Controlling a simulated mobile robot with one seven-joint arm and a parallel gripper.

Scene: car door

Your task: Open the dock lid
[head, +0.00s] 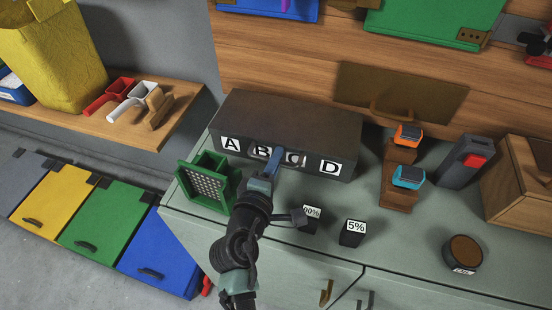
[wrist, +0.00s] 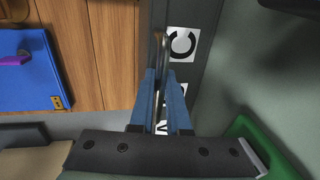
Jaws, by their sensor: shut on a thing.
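The dock is a long dark box (head: 285,115) on the grey-green counter, with white labels A, B, C and D along its front. Its lid looks closed. My gripper (head: 272,162) reaches the front face between labels B and C and partly covers them. In the wrist view, my gripper (wrist: 162,78) has its blue fingers shut on a thin metal handle (wrist: 162,46) of the dock. The C label (wrist: 181,44) shows beside the handle. Most of the handle is hidden in the head view.
A green perforated basket (head: 208,182) stands left of my arm. Two small dark blocks with percent labels (head: 353,232) stand to its right. A brown stand with orange and blue devices (head: 408,177), a grey device with a red button (head: 465,160) and a round container (head: 463,254) are farther right.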

